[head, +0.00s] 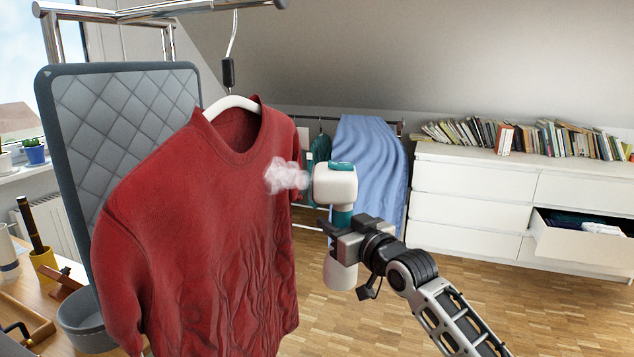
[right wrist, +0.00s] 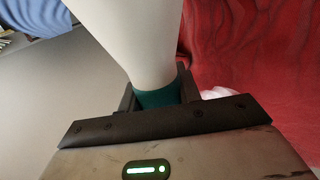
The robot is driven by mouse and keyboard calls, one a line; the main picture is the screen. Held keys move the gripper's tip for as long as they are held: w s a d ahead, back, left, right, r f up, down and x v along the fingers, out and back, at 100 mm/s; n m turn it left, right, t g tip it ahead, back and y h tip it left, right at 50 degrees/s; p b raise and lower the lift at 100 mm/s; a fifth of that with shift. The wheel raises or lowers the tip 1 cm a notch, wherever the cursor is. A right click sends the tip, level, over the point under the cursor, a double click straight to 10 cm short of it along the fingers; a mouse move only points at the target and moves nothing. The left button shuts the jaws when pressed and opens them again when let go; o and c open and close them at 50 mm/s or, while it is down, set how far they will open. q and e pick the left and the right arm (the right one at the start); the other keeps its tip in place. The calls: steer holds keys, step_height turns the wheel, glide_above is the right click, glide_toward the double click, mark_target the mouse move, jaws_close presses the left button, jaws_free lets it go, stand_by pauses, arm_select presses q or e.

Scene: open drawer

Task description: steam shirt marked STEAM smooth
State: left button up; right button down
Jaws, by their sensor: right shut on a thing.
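A red long-sleeved shirt (head: 205,220) hangs on a white hanger (head: 232,104) in the head view. Its lower front shows many wrinkles; its upper chest looks smoother. No STEAM mark is readable on it. My right gripper (head: 343,232) is shut on the handle of a white and teal steamer (head: 335,186), right of the shirt. A puff of steam (head: 287,175) sits between the steamer head and the shirt's upper right side. In the right wrist view, the steamer (right wrist: 130,40) stands between the fingers with the red shirt (right wrist: 250,50) beside it. My left gripper is not in view.
A grey quilted board (head: 120,110) stands behind the shirt. A blue cloth (head: 368,165) hangs on a rack behind the steamer. A white dresser (head: 470,195) with an open drawer (head: 585,240) stands at the right. A desk with pens is at lower left. Wooden floor is clear at front right.

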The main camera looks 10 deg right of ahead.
steer(key=shift+r, duration=0.1)
steer(key=f, duration=0.1)
steer(key=f+b, duration=0.2)
steer(key=shift+s+d, duration=0.2)
steer(key=shift+d, duration=0.05)
steer(key=s+d+f+b, duration=0.2)
steer(key=d+f+b, duration=0.2)
steer(key=f+b, duration=0.7)
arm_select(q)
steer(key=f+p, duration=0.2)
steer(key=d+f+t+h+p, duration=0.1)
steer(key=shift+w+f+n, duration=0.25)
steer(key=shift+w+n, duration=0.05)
arm_select(e)
steer(key=a, duration=0.1)
steer(key=w+a+f, duration=0.1)
steer(key=a, duration=0.1)
steer(key=w+a, duration=0.1)
steer(key=shift+w+a+f, duration=0.15)
steer(key=shift+w+f, duration=0.05)
steer(key=shift+f, duration=0.15)
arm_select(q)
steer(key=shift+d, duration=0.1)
